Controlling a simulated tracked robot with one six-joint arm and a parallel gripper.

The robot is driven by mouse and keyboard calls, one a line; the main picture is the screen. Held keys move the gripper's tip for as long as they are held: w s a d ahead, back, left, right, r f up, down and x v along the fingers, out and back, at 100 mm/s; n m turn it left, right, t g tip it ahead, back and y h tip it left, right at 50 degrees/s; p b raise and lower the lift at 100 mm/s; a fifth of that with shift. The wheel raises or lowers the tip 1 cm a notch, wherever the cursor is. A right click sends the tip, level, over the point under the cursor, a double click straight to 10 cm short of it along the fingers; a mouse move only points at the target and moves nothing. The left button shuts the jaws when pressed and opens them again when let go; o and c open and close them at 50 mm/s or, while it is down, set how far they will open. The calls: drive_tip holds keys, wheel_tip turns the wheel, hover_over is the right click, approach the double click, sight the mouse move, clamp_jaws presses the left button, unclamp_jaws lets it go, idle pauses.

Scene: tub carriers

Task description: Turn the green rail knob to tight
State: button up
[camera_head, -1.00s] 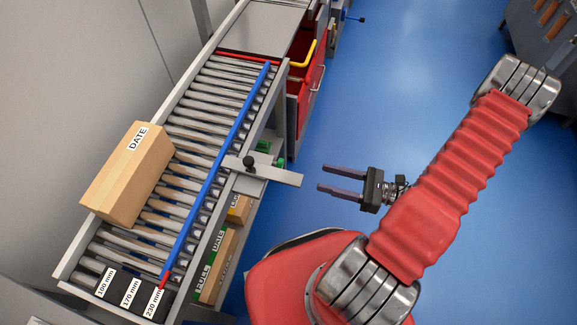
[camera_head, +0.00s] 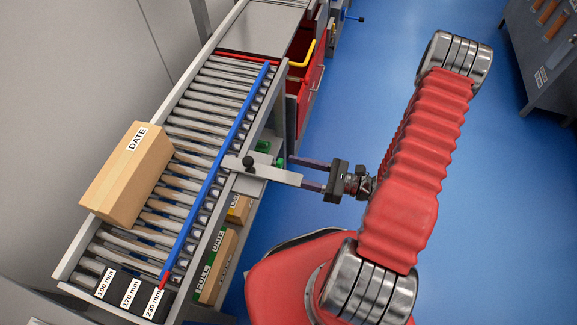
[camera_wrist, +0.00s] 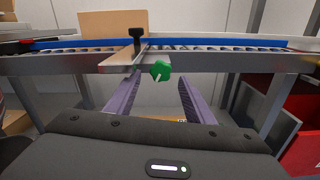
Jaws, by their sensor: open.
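The green knob (camera_wrist: 160,70) shows in the wrist view. It sits under the front edge of the conveyor, just right of a metal bracket (camera_wrist: 122,60). In the wrist view the fingers (camera_wrist: 158,84) stand on either side below the knob, with the knob beyond and above the gap. The blue rail (camera_head: 216,165) runs along the rollers.
A cardboard box (camera_head: 128,177) marked DATE lies on the rollers. A black knob (camera_head: 248,161) stands on the bracket. Labels for 100, 170 and 230 mm lie at the conveyor's near end. Boxes sit on a shelf below.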

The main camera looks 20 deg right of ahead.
sight(277, 164)
drive_tip(key=shift+x, duration=1.45)
drive_tip(key=shift+c, duration=0.5)
drive_tip(key=c, duration=0.9)
